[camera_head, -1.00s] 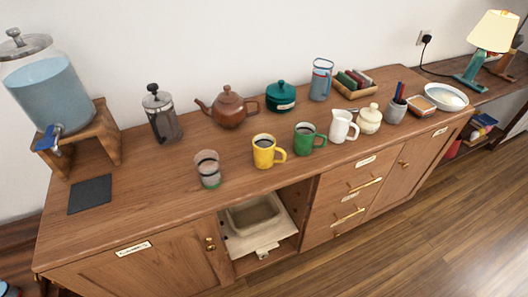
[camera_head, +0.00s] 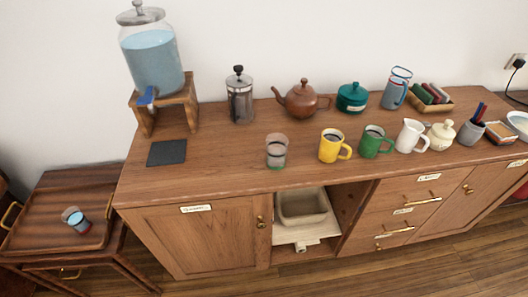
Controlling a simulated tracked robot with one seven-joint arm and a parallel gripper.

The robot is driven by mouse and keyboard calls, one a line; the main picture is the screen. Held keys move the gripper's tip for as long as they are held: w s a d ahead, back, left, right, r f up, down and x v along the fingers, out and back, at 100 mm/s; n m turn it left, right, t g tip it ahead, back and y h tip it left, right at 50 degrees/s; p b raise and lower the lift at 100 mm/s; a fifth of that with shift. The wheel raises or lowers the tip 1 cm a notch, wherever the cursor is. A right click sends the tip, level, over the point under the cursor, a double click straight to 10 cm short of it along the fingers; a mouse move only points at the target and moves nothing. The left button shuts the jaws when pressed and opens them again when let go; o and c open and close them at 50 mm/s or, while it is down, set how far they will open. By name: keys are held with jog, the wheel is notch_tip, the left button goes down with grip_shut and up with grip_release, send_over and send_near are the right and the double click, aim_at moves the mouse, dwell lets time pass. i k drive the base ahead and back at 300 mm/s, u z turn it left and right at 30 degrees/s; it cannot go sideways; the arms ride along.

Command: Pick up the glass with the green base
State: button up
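A clear glass with a green base (camera_head: 277,151) stands upright near the front edge of the wooden sideboard, left of the yellow mug. A second glass (camera_head: 76,220) with blue and red colouring is on the low wooden side table at the left; its base is hard to make out. My gripper is not in view.
On the sideboard (camera_head: 215,160) are a yellow mug (camera_head: 331,147), green mug (camera_head: 372,143), white pitcher (camera_head: 411,136), French press (camera_head: 240,101), teapot (camera_head: 301,100) and dark mat (camera_head: 167,153). A water dispenser (camera_head: 152,62) stands back left. The low table has a tray (camera_head: 50,238).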

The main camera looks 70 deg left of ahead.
aim_at(276, 144)
jog(key=u, duration=0.25)
jog(key=i, duration=0.2)
jog(key=u, duration=2.6)
jog(key=k, duration=0.85)
jog(key=u, duration=0.2)
jog(key=i, duration=0.85)
